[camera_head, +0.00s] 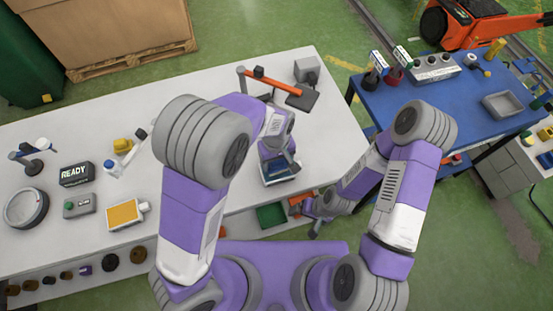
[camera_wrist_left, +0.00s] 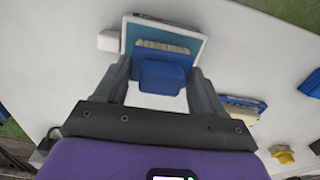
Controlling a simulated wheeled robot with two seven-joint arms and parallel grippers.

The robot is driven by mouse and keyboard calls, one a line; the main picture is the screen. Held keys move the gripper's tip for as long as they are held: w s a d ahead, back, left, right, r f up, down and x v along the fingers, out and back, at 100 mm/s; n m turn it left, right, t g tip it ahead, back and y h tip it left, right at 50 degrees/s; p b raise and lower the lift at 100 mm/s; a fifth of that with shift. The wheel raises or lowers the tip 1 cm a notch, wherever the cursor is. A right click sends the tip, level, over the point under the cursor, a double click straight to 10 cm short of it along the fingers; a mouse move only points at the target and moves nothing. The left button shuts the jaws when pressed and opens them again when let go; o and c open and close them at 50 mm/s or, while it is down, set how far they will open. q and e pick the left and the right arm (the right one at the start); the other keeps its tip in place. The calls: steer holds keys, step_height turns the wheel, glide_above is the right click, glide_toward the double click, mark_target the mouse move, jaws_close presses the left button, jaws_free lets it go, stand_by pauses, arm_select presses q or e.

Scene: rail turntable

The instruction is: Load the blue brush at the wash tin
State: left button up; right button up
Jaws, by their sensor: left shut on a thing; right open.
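My left gripper (camera_head: 277,157) is shut on the blue brush (camera_wrist_left: 162,77), and its two fingers flank the blue block in the left wrist view (camera_wrist_left: 162,88). The brush's pale bristles (camera_wrist_left: 162,46) show just beyond the block, at the wash tin (camera_wrist_left: 166,23). The tin is a shallow rectangular tray with a pale rim and blue inside; in the head view it sits near the table's front edge (camera_head: 281,180). I cannot tell how deep the bristles are in it. My right gripper (camera_head: 315,218) is open and low beside the table's front right corner.
On the white table (camera_head: 210,90) stand a READY sign (camera_head: 76,175), a round dish (camera_head: 26,208) and an orange-topped pad (camera_head: 125,214) at the left. An orange bar (camera_head: 272,83) stands behind the tin. A blue table (camera_head: 440,110) is at the right.

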arm_select(q)
steer(key=shift+f+b, duration=0.4)
steer(key=shift+f, duration=0.1)
stand_by(0.6)
steer(key=shift+f, duration=0.1)
stand_by(0.9)
step_height(320, 180, up, 7)
steer(key=p, duration=0.6)
steer(key=shift+p, duration=0.35)
stand_by(0.6)
